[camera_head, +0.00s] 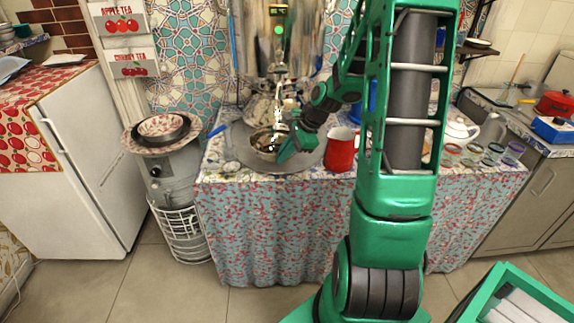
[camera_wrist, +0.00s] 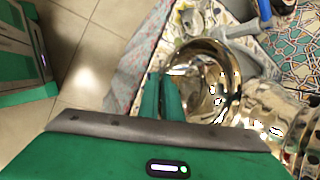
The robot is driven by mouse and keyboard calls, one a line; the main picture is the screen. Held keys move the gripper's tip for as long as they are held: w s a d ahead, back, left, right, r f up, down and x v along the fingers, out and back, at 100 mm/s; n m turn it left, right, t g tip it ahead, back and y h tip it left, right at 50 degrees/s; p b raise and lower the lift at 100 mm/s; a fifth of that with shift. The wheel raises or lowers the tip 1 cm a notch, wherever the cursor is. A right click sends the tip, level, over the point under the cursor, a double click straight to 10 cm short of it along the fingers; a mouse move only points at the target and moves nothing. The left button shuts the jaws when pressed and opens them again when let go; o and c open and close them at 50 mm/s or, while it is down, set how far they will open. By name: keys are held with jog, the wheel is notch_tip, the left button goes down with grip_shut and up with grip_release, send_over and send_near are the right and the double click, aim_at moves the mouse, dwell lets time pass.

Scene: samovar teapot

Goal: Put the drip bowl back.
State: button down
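The drip bowl (camera_head: 265,141) is a shiny metal bowl over the grey round tray (camera_head: 308,159) on the table, in front of the samovar (camera_head: 300,45). The samovar's tap hangs above and just behind the bowl. My gripper (camera_head: 284,150) is at the bowl's near right side. In the wrist view, the two green fingers (camera_wrist: 165,82) are close together at the rim of the bowl (camera_wrist: 207,72) and appear closed on it. The fingers hide part of the rim. I cannot tell whether the bowl touches the tray.
A red mug (camera_head: 341,149) stands right of my gripper. A white teapot (camera_head: 461,131) and several glass jars stand at the table's right. A blue-handled utensil (camera_head: 218,131) lies left of the tray. A stove with bowls (camera_head: 162,128) stands left of the table.

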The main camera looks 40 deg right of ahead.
jog(key=shift+w+d+f, duration=0.15)
jog(key=shift+d+f, duration=0.2)
jog(key=shift+d, duration=0.2)
jog(key=shift+w+d+f, duration=0.15)
jog(key=shift+d+f, duration=0.2)
jog(key=shift+d, duration=0.2)
jog(key=shift+f, duration=1.95)
jog(key=c, duration=1.9)
grip_release()
jog(key=shift+f, duration=0.1)
jog(key=shift+c, duration=0.2)
jog(key=v, duration=1.1)
jog(key=s+a+r+n+g+h, duration=0.1)
jog(key=s+a+r+n, duration=0.1)
jog(key=s, duration=0.6)
jog(key=s+a+r+n+g+h, duration=0.1)
jog(key=s+a+r+n+g, duration=0.1)
jog(key=s+a+n, duration=0.2)
jog(key=s+a+r+n+g, duration=0.2)
jog(key=s+n, duration=0.6)
jog(key=s, duration=0.6)
jog(key=shift+a+r+h, duration=0.4)
jog(key=shift+a+r, duration=0.1)
jog(key=shift+a, duration=0.25)
